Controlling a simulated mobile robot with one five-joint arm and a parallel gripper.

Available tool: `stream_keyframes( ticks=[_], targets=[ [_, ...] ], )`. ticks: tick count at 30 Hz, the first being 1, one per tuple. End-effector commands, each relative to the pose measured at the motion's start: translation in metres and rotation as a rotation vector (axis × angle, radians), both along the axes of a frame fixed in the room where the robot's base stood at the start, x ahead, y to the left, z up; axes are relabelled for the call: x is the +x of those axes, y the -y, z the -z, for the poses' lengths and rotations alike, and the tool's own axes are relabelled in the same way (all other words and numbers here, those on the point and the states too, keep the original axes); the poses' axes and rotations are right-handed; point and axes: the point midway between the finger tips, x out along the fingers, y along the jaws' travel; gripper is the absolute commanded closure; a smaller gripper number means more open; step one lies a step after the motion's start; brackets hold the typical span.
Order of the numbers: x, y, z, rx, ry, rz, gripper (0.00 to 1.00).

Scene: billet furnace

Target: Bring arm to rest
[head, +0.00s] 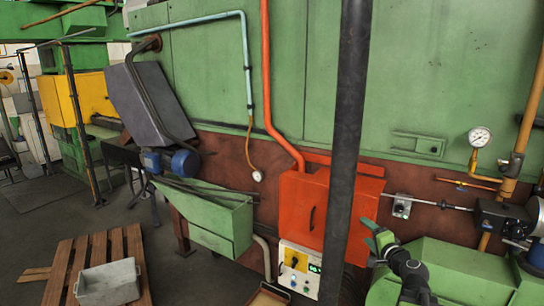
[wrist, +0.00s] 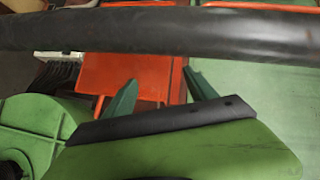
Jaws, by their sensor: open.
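My gripper (head: 375,237) is at the lower right of the head view, at the end of my black and green arm. It is just right of the dark upright pole (head: 345,150). In the wrist view my gripper (wrist: 160,85) shows two green fingers spread apart, with nothing seen between them but the orange surface behind. The orange cabinet (head: 318,205) is left of and beyond the gripper in the head view, and its orange surface shows in the wrist view (wrist: 115,72). No object is held.
A dark thick bar (wrist: 150,30) crosses the top of the wrist view. A control box (head: 300,268) sits under the orange cabinet. A gauge (head: 480,137) and pipes are at right. A grey bin (head: 107,284) stands on a wooden pallet (head: 70,262) at lower left, with open floor around.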

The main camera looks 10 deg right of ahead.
Motion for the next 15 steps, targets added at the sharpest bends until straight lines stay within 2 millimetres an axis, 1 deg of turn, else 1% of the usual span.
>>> stream_keyframes(
  ticks=[1, 2, 3, 4, 5, 6, 7, 8, 9, 11, 12, 14, 15],
  targets=[
    [0.009, -0.043, 0.031, -0.041, -0.032, -0.082, 0.35],
    [0.012, -0.067, 0.043, -0.069, -0.053, -0.129, 0.35],
    [0.015, -0.098, 0.059, -0.109, -0.082, -0.195, 0.35],
    [0.015, -0.121, 0.073, -0.14, -0.106, -0.245, 0.35],
    [0.015, -0.144, 0.086, -0.174, -0.13, -0.294, 0.35],
    [0.012, -0.174, 0.105, -0.219, -0.164, -0.363, 0.35],
    [0.009, -0.196, 0.12, -0.256, -0.192, -0.415, 0.35],
    [0.005, -0.217, 0.135, -0.294, -0.221, -0.467, 0.35],
    [-0.004, -0.244, 0.156, -0.349, -0.264, -0.54, 0.35],
    [-0.02, -0.28, 0.19, -0.441, -0.335, -0.647, 0.35],
    [-0.033, -0.3, 0.213, -0.509, -0.392, -0.719, 0.35],
    [-0.058, -0.321, 0.249, -0.624, -0.495, -0.824, 0.35],
    [-0.077, -0.326, 0.271, -0.706, -0.58, -0.887, 0.35]
  ],
)
